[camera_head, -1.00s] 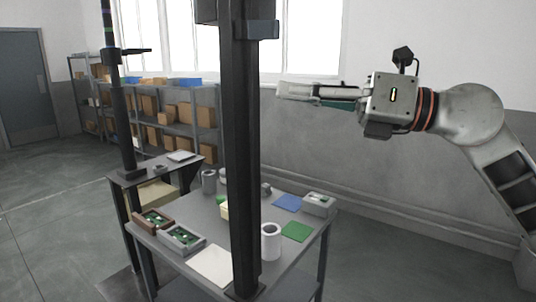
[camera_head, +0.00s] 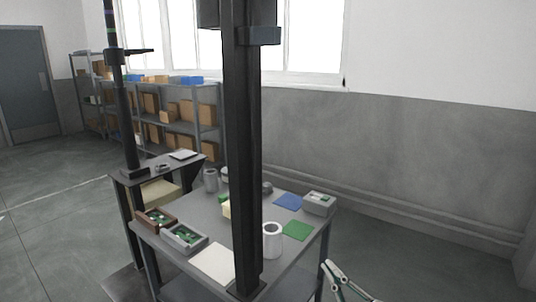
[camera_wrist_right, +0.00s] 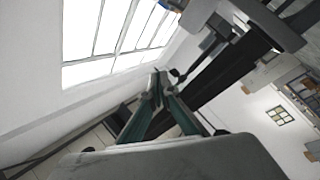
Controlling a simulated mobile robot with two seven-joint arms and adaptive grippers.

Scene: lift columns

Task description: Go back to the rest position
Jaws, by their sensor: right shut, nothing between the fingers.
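My right gripper (camera_head: 328,266) shows at the bottom edge of the head view, just right of the table's front right leg. Only its slim fingers are in the picture; the rest is cut off. In the right wrist view its fingertips (camera_wrist_right: 158,82) meet, shut with nothing between them. It is apart from the table and touches nothing that I can see. My left gripper is in neither view.
A grey table (camera_head: 205,215) holds a white cup (camera_head: 272,240), a blue mat (camera_head: 288,202), a green mat (camera_head: 297,230), a grey box (camera_head: 319,203) and small trays. A dark column (camera_head: 240,150) rises in front. The floor right of the table is clear.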

